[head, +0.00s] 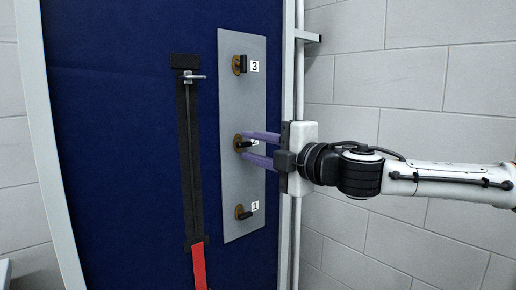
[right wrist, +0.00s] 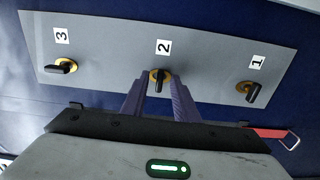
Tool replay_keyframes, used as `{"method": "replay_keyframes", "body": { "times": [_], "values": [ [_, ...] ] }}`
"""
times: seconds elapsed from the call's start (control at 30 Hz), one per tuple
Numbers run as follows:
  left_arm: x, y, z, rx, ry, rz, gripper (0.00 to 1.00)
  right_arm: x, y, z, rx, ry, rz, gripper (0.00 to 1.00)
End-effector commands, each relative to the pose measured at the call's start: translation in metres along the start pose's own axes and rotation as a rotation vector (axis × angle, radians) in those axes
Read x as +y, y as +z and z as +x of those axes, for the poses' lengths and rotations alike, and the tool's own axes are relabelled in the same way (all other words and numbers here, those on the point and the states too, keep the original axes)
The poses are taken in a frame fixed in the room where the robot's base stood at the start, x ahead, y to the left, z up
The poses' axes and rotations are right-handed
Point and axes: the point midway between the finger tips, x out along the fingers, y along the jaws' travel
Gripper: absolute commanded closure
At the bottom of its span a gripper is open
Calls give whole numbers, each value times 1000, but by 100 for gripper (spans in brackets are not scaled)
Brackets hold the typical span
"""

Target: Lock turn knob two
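Turn knob two (head: 239,143) is a black handle on a brass-coloured base, in the middle of a grey vertical plate (head: 231,75). It also shows in the right wrist view (right wrist: 159,79), beside the label "2". My right gripper (head: 246,144) reaches in from the right, with its two purple fingers apart, one above and one below the knob's handle. In the right wrist view my right gripper's fingers (right wrist: 160,97) stand either side of the handle, with gaps visible. The label is partly hidden by a finger in the head view. My left gripper is not in view.
Left of the plate a black strip with a metal latch (head: 194,77) and a red strap (head: 199,265) hang on the blue panel (head: 120,130). A pale post stands right of the plate.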

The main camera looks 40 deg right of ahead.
Motion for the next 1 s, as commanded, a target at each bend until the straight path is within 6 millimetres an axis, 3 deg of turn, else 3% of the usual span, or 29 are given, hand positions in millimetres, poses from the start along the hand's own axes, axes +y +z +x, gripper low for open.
{"method": "replay_keyframes", "body": {
  "times": [0.27, 0.5, 0.73, 1.0],
  "values": [
    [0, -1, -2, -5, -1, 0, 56, 4, 7, -12, -14, 7, 6, 73],
    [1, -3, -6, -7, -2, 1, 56, 4, -1, -26, 4, 7, 7, 73],
    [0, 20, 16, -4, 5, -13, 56, -1, 8, -36, -29, 20, 14, 73],
    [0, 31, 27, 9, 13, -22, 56, -2, 3, -48, -11, 10, 9, 73]
  ]
}}
